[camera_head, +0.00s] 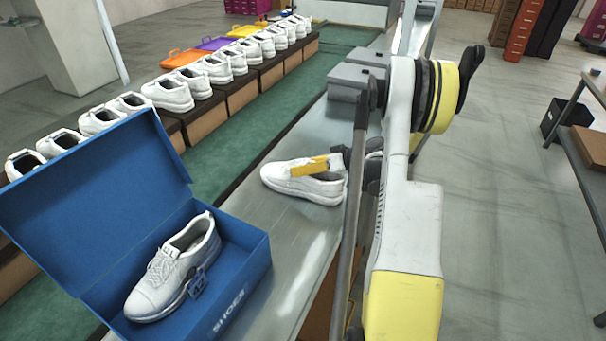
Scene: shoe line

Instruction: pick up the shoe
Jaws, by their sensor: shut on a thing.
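A white shoe (292,182) is on the grey metal bench, its toe to the left. My gripper (313,166), with a yellow finger, is shut on this shoe at its upper opening. The dark part of the gripper and my arm hide part of the shoe's heel side. I cannot tell whether the sole is clear of the bench. Another white shoe (155,291) with a blue tag lies in an open blue shoebox (252,262) at the lower left.
The box's raised lid (88,205) stands at the left. Behind a green conveyor strip (228,140), white shoes line brown boxes. Grey blocks (348,82) stand on the bench beyond the shoe. Bare metal bench (290,270) lies between the box and my arm.

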